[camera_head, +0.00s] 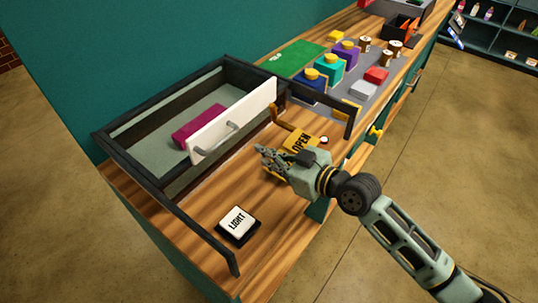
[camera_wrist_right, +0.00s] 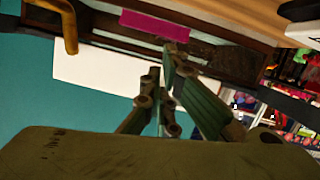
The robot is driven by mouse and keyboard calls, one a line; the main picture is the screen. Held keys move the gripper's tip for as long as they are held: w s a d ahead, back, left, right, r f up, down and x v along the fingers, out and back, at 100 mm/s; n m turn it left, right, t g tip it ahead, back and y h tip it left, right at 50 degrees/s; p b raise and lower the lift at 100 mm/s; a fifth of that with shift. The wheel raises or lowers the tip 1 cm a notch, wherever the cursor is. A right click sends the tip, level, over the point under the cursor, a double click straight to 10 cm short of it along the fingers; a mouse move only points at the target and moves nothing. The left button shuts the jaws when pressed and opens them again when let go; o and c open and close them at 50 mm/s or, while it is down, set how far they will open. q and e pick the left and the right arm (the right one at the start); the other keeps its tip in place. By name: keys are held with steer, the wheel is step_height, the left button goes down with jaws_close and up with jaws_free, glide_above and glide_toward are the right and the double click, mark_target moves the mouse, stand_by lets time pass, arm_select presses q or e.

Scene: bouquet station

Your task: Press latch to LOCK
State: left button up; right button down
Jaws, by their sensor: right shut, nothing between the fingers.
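The latch (camera_head: 282,121) is a bent brass-coloured lever at the right end of the white panel. It also shows at the upper left of the right wrist view (camera_wrist_right: 69,28). A yellow plate (camera_head: 298,144) beside it reads OPEN. The white panel (camera_head: 236,120) has a grey handle and stands upright at the front of a dark-framed case; it is behind the fingers in the wrist view (camera_wrist_right: 95,75). My right gripper (camera_head: 263,157) is shut and empty, just in front of the panel and left of the OPEN plate, apart from the latch. My left gripper is not in view.
A magenta block (camera_head: 197,126) is in the case behind the panel. Dark rails (camera_head: 190,228) jut over the wooden counter on both sides. A LIGHT switch (camera_head: 237,222) is at the front left.

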steer(key=b+v, duration=0.2)
steer(key=v, duration=0.7)
steer(key=shift+s+f, duration=0.2)
steer(key=shift+f, duration=0.15)
steer(key=shift+w+d, duration=0.1)
steer(key=shift+d, duration=0.05)
steer(key=shift+f, duration=0.1)
